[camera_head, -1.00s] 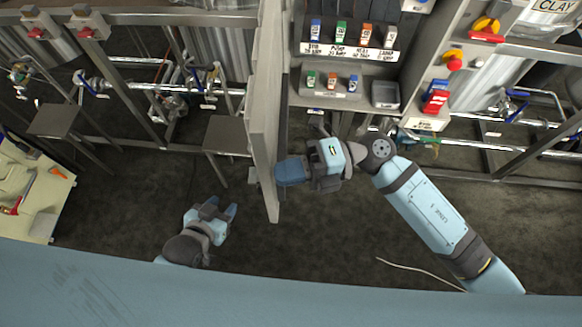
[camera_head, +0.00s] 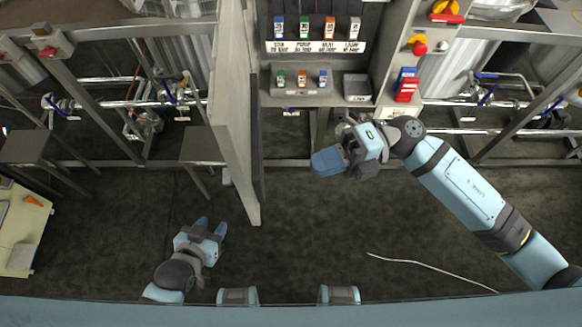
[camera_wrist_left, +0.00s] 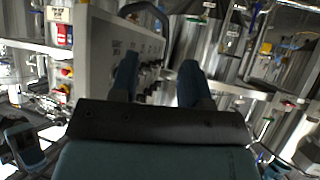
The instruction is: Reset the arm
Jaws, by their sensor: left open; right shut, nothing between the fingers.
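My left gripper (camera_head: 211,227) is low in the head view, left of the open cabinet door, over the dark floor. Its two blue fingers are apart and nothing is between them; they also show in the left wrist view (camera_wrist_left: 160,82). My right gripper (camera_head: 326,161) is right of the door's edge and in front of the cabinet. Its blue fingers are together and it holds nothing. The right arm stretches from the lower right of the head view to that gripper. Both grippers are clear of the things around them.
The open grey cabinet door (camera_head: 235,130) stands between my two grippers. The cabinet has a row of labelled coloured switches (camera_head: 302,77) and a small grey tray (camera_head: 356,84). Pipes and frames line the back. A table (camera_head: 27,228) is at the left.

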